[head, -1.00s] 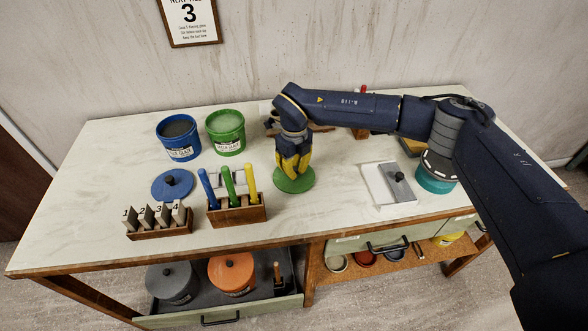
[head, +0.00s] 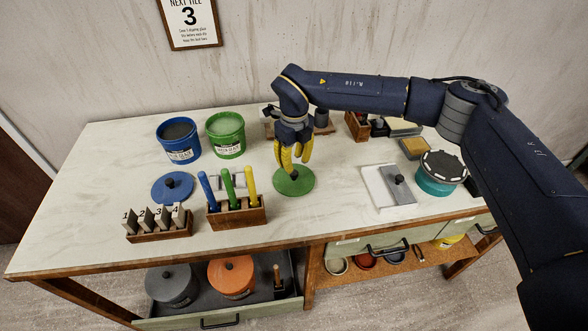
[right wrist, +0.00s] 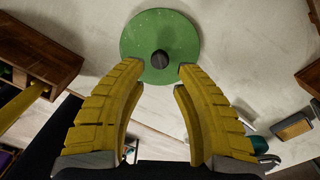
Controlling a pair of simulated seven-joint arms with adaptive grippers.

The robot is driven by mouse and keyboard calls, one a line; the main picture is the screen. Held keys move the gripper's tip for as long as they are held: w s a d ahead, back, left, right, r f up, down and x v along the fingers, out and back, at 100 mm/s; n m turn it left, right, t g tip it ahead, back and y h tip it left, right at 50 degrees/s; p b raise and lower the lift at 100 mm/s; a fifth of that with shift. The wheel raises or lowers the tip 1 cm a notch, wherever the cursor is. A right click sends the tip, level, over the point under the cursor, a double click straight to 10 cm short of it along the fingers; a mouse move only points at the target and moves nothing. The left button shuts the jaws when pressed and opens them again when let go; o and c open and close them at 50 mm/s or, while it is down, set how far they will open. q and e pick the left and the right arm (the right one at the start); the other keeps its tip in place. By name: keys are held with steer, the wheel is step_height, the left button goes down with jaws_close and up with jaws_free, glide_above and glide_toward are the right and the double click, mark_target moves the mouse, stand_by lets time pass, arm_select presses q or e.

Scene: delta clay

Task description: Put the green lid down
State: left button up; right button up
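The green lid (head: 294,182) lies flat on the table top, its dark knob up, to the right of the tool holder. It also shows in the right wrist view (right wrist: 178,38), with the knob near its middle. My right gripper (head: 294,168) is above the lid, just behind its knob in the head view. In the right wrist view the yellow fingers (right wrist: 160,72) are apart with nothing between them, and the knob stands beyond their tips. The green bucket (head: 226,134) is open on the table, behind and left of the lid. My left gripper is not in view.
A wooden holder (head: 238,215) with blue, green and yellow handles stands left of the lid. A blue lid (head: 172,187) and an open blue bucket (head: 179,141) are farther left. A white board (head: 373,187) and a teal tub (head: 440,184) are at right.

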mark_target(294, 173)
step_height(294, 173, up, 7)
stand_by(0.4)
steer(key=shift+f, duration=0.1)
